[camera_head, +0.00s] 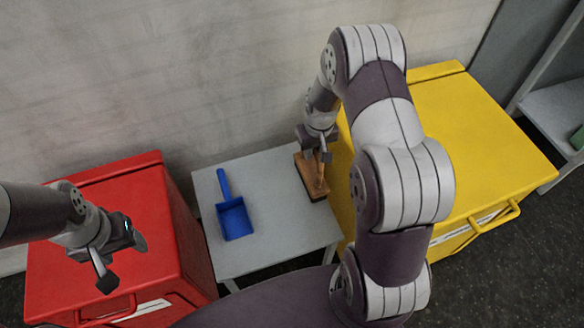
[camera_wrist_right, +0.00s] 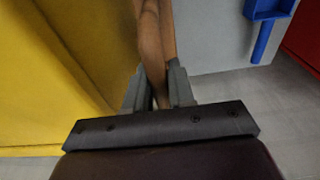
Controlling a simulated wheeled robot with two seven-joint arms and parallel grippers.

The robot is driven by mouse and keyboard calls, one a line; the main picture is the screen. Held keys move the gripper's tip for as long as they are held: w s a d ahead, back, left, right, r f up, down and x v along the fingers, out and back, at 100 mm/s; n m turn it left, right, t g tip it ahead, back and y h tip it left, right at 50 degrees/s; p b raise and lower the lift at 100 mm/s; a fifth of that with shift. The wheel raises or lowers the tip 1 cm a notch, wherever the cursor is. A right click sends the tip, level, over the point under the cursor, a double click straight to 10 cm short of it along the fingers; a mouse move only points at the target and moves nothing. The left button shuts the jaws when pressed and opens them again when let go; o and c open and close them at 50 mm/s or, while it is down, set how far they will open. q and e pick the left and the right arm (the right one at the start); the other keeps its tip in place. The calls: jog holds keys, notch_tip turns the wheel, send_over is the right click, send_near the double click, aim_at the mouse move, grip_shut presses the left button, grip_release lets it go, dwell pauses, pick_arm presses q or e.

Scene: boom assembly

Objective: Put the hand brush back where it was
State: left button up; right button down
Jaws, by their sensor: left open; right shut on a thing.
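The hand brush (camera_head: 309,176) is wooden with dark bristles below. It is at the right end of the small grey table, beside the yellow box; I cannot tell if its bristles touch the top. My right gripper (camera_head: 321,152) is shut on the brush's handle, and in the right wrist view the brown handle (camera_wrist_right: 151,45) runs up between the fingers (camera_wrist_right: 160,88). My left gripper (camera_head: 122,262) is open and empty above the red box.
A blue dustpan (camera_head: 234,217) lies on the grey table (camera_head: 285,238), left of the brush. The red box (camera_head: 100,205) stands to the left and the yellow box (camera_head: 475,130) to the right, close against the table. A wall is behind. A grey shelf (camera_head: 555,110) stands at the far right.

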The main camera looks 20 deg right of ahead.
aim_at(311, 173)
jog(key=w+a+f+b, duration=0.1)
jog(key=w+a+f, duration=0.1)
jog(key=a+f, duration=0.3)
jog(key=shift+w+f+b, duration=0.25)
jog(key=shift+f+b, duration=0.1)
jog(key=shift+f, duration=0.85)
jog(key=shift+a, duration=0.1)
jog(key=shift+f, duration=0.15)
jog(key=c, duration=1)
grip_release()
jog(key=shift+s, duration=0.1)
jog(key=shift+o, duration=0.2)
